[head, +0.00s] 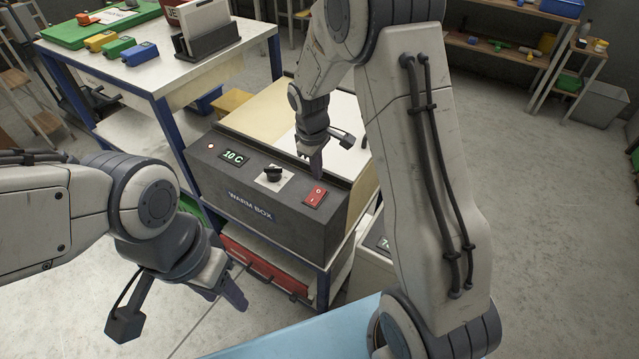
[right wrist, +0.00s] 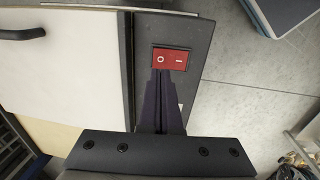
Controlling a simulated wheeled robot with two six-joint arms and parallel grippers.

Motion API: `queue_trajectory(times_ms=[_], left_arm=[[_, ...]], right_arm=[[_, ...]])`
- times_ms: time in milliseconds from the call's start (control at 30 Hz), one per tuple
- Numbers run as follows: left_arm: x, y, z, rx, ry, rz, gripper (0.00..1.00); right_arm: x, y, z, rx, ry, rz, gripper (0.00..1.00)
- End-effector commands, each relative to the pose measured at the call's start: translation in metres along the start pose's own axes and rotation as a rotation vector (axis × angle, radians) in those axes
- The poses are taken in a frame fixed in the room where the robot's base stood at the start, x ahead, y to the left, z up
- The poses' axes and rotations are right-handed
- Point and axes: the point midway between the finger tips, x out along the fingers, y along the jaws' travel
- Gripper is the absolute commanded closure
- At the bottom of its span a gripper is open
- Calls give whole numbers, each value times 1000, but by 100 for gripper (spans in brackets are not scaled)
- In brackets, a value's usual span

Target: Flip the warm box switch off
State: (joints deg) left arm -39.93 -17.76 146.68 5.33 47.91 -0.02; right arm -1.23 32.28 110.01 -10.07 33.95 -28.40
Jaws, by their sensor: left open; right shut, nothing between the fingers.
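The warm box (head: 262,195) is a dark grey unit with a sloped front panel and a pale lid, standing on a blue-framed stand. Its red rocker switch (head: 315,196), marked O and I, is at the right of the panel; it also shows in the right wrist view (right wrist: 170,59). A black knob (head: 272,174) and a display reading 10 C (head: 233,156) sit to its left. My right gripper (head: 316,175) is shut and empty, its fingertips just short of the switch at the O side. My left gripper (head: 236,294) is open and empty, low in front of the stand.
A white table (head: 150,75) behind at left holds a green tray, several coloured blocks and a dark holder. A red item (head: 265,268) lies on the shelf under the warm box. A light-blue surface (head: 300,335) is at the bottom. Open floor lies to the right.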

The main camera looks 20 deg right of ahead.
Motion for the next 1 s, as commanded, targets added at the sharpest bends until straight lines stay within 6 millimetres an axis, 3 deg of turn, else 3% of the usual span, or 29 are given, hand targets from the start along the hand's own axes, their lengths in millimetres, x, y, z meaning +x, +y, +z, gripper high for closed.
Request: queue_trajectory(times_ms=[100, 333, 1000], left_arm=[[-1, 0, 0, 0, 0, 0, 50], [-3, 0, 0, 0, 0, 0, 50], [-2, 0, 0, 0, 0, 0, 50]], right_arm=[[25, -1, 0, -3, -4, -3, 100], [54, -2, -1, -4, -1, -1, 100], [65, 0, -1, -2, 1, 0, 100]])
